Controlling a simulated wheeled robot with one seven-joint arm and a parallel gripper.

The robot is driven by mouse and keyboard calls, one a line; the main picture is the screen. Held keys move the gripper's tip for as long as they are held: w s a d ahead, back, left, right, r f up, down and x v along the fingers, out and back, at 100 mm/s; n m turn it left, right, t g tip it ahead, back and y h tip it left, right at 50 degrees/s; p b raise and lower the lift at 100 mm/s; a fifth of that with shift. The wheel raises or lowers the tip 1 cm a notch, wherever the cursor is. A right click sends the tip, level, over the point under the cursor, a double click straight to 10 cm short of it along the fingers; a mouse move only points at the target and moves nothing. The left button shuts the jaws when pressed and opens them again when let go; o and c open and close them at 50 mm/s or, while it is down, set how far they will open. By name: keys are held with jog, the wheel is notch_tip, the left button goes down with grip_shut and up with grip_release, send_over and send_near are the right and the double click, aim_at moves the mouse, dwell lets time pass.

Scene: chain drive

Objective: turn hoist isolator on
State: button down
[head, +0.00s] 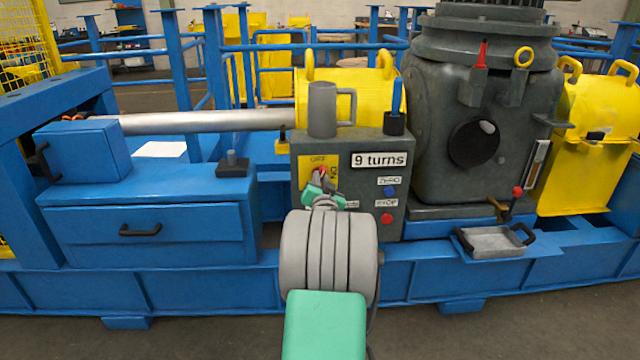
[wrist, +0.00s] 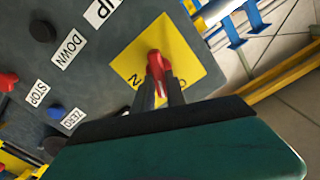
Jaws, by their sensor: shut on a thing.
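The hoist isolator is a red handle (wrist: 155,62) on a yellow plate (wrist: 182,50), on the face of the grey control box. In the head view the yellow plate (head: 305,168) reads OFF along its top, and the red handle shows only as a small bit above my gripper (head: 320,182). In the wrist view my gripper (wrist: 158,88) has its dark fingers closed on either side of the red handle. Letters on the plate beside the fingers are partly covered. The handle's exact angle is hard to tell.
The grey control box (head: 367,217) carries a "9 turns" sign, a blue ZERO button (head: 389,191) and a red STOP button (head: 387,218). A grey mug (head: 322,112) stands on top. A tray (head: 492,241) sits at right, and a blue drawer unit (head: 150,225) at left.

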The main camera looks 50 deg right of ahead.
jog(key=m, duration=0.4)
jog(key=m+b, duration=0.1)
jog(key=m, duration=0.7)
jog(key=shift+s+d+f+m, duration=0.1)
jog(key=shift+d+f+m, duration=0.05)
jog(key=shift+f+m, duration=0.15)
dwell(0.4)
jog(key=c, duration=1.4)
grip_release()
jog(key=shift+o, duration=0.2)
jog(key=p+v, duration=0.1)
jog(key=v, duration=0.7)
